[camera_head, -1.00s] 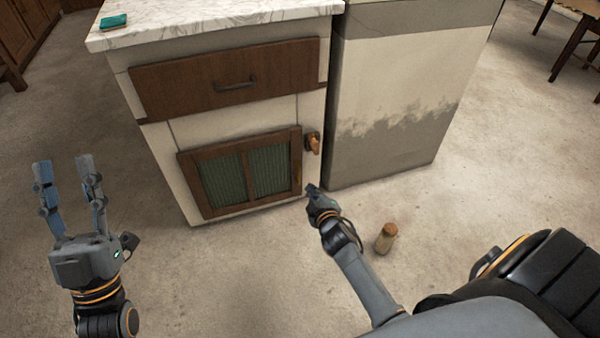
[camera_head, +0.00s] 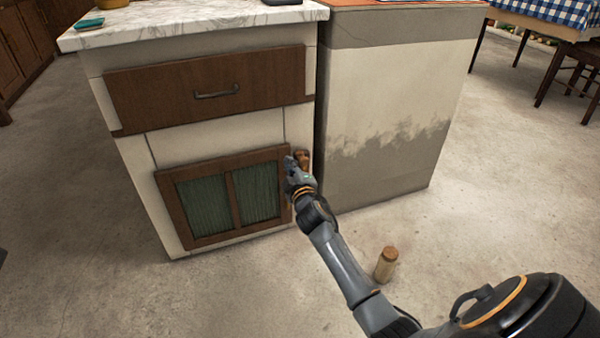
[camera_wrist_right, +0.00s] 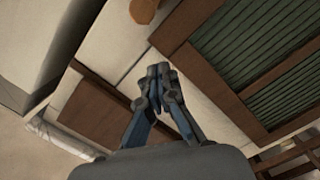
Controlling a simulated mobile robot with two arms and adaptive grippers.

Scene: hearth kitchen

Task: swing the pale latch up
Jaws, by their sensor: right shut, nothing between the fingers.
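The pale latch (camera_head: 304,159) is a small light-brown wooden piece on the cabinet's face, just right of the low door (camera_head: 222,160) with green panels. Its lower part is partly hidden by my right gripper in the head view. My right gripper (camera_head: 290,162) is shut and empty, its fingertips just left of the latch. In the right wrist view the shut fingertips (camera_wrist_right: 158,72) are in front of the pale cabinet face, and the latch (camera_wrist_right: 143,9) shows apart from them at the top edge. I cannot tell whether they touch the cabinet. My left gripper is not in view.
A drawer (camera_head: 210,85) with a dark handle is above the door, under a marble top (camera_head: 190,22). A stained grey-white block (camera_head: 385,110) stands close on the right. A corked jar (camera_head: 386,264) stands on the floor near my right arm.

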